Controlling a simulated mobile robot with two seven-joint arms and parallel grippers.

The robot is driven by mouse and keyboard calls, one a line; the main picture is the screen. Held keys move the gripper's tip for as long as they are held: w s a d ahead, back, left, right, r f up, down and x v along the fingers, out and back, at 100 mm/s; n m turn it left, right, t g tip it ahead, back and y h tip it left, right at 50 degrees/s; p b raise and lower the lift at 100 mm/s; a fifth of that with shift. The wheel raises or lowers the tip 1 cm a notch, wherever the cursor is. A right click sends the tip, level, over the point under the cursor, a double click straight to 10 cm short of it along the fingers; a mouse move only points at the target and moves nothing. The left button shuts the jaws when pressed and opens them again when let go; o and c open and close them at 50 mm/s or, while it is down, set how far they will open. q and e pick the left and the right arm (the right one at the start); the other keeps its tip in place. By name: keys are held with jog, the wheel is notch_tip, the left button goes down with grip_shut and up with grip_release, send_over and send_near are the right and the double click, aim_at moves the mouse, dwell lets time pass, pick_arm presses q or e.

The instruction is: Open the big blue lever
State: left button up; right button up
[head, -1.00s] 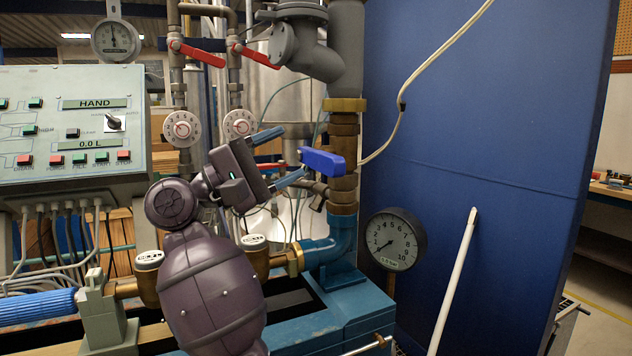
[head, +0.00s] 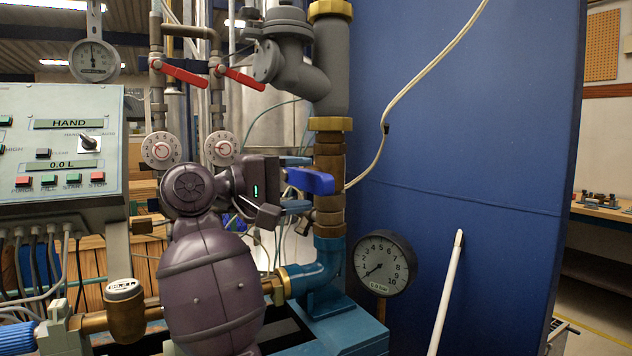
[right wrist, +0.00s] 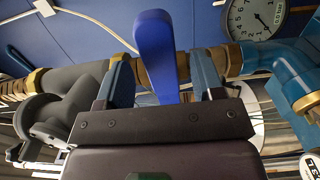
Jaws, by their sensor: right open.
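The big blue lever (head: 311,181) sticks out from the brass part of the vertical pipe, near the middle of the head view. My right gripper (head: 294,184) is open, with its fingers above and below the lever's near end. In the right wrist view the blue lever (right wrist: 156,50) stands between the two open fingers (right wrist: 162,78), with a visible gap on each side. The gripper body hides part of the lever's lower end there. My left gripper is not in view.
A pressure gauge (head: 384,263) is right of the pipe, before a blue panel (head: 460,130). Two red levers (head: 184,72) (head: 241,78) and two white dials (head: 161,150) (head: 222,148) are at upper left. A control box (head: 60,150) stands at left.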

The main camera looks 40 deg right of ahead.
aim_at(309, 182)
jog(key=shift+x, duration=1.6)
jog(key=shift+c, duration=0.4)
grip_shut()
